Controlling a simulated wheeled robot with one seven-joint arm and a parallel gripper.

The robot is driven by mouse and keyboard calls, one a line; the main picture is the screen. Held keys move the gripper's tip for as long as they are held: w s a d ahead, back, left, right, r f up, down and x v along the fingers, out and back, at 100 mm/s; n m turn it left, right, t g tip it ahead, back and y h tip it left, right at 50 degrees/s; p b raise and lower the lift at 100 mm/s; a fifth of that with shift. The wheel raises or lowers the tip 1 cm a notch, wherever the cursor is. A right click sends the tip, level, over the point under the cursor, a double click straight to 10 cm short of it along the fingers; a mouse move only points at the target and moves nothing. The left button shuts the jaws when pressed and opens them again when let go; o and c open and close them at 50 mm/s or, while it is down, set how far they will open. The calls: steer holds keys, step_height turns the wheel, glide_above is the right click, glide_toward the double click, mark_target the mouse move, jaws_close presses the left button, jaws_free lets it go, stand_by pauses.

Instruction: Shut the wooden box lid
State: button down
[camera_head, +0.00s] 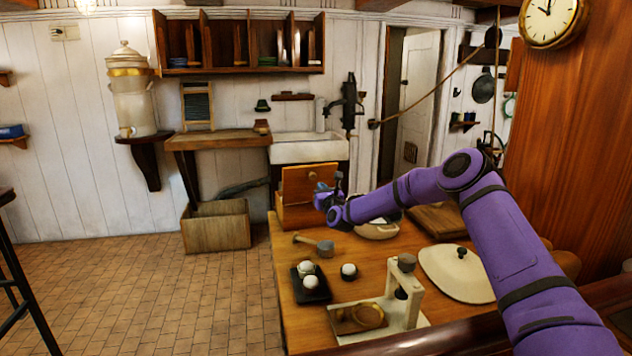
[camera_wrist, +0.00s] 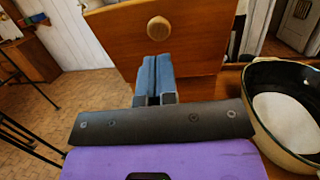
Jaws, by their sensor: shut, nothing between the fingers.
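The wooden box (camera_head: 292,214) stands at the far left corner of the wooden table. Its lid (camera_head: 297,184) is raised, standing roughly upright with a round knob on the face towards me. My gripper (camera_head: 322,188) is at the front right of the box and partly covers it. In the wrist view, the lid (camera_wrist: 190,50) fills the top middle, with its knob (camera_wrist: 158,28) just above my shut, empty gripper (camera_wrist: 155,62). Whether the fingertips touch the lid or the box, I cannot tell.
A bowl (camera_head: 377,230) stands right of the box, below my forearm. A mallet (camera_head: 317,245), a dark tray (camera_head: 311,290) with white balls, a press (camera_head: 400,295) and a large pale lid (camera_head: 458,272) lie nearer. A wooden crate (camera_head: 216,232) stands on the floor.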

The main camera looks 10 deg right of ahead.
mark_target(314, 176)
steer(key=shift+x, duration=3.2)
steer(key=shift+r, duration=0.1)
